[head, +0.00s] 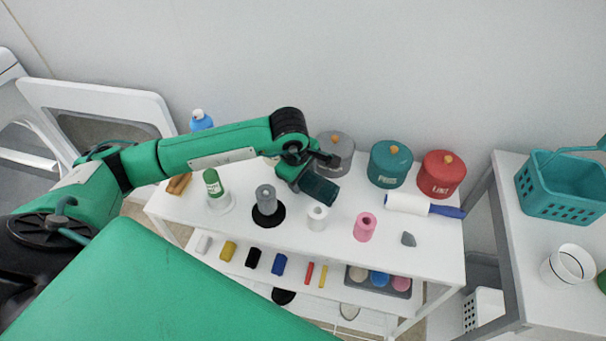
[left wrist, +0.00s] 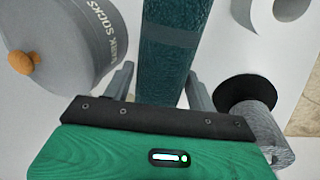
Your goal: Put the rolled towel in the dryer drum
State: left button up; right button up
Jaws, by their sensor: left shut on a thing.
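The rolled towel is dark teal; in the head view (head: 320,189) it hangs over the white cart, and in the left wrist view (left wrist: 167,45) it runs between the fingers. My left gripper (head: 302,179) is shut on it; both fingers flank the towel in the wrist view (left wrist: 162,88). The dryer is partly in view at the far left, with its door (head: 150,105) standing open. The drum's inside cannot be made out, as my left arm and the frame edge hide much of it. My right gripper is not in view.
The white cart's top (head: 390,235) holds a grey tin (head: 336,150), a teal tin (head: 390,165), a red tin (head: 440,175), a lint roller (head: 408,204), spools and a green-capped bottle (head: 213,184). A side table at right holds a teal basket (head: 560,190) and white cup (head: 566,266).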

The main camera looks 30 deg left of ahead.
pick_arm(q)
jog(key=shift+f, duration=0.1)
jog(key=shift+f, duration=0.1)
jog(key=o, duration=0.7)
jog(key=shift+o, duration=0.2)
jog(key=shift+r, duration=0.2)
